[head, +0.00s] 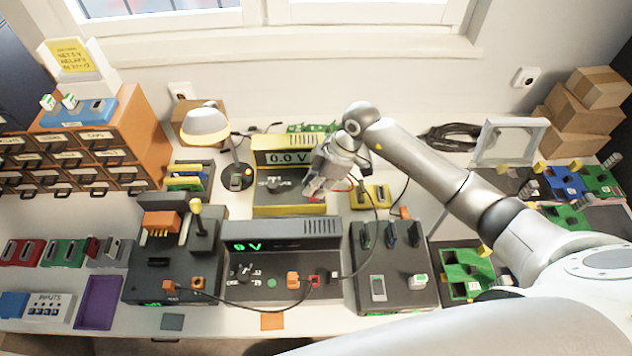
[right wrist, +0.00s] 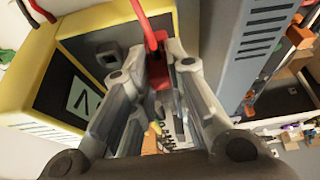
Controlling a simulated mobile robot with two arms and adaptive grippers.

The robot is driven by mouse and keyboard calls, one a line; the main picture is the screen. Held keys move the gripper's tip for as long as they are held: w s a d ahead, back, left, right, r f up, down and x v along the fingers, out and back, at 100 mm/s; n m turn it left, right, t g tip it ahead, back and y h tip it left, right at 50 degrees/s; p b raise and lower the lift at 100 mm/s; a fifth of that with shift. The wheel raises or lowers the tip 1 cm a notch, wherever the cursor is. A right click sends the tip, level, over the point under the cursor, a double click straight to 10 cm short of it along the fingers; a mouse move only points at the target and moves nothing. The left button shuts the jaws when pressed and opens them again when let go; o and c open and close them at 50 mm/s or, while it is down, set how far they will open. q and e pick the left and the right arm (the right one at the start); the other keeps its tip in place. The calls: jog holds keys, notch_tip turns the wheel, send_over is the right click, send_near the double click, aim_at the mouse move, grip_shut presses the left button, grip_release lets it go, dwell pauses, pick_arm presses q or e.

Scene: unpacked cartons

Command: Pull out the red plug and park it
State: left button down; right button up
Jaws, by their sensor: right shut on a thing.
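My right gripper (head: 316,190) is in front of the yellow multimeter (head: 262,157), which reads 0.0 V. In the right wrist view its fingers are shut on the red plug (right wrist: 159,75), and a red cable (right wrist: 145,22) runs up from it. I cannot tell whether the plug still sits in a socket. The grey power supply (head: 283,262) in front reads 0 V and has a red socket (head: 314,280). My left gripper is not in view.
A yellow block (head: 371,196) with dark slots lies right of the gripper. A desk lamp (head: 207,125) stands to the left. A black cable (head: 250,308) runs along the front units. Dark units flank the power supply closely, leaving little free room.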

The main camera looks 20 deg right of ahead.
jog(key=shift+f, duration=0.3)
dwell(0.4)
jog(key=o, duration=0.9)
jog(key=shift+c, duration=0.2)
jog(key=shift+r, duration=0.1)
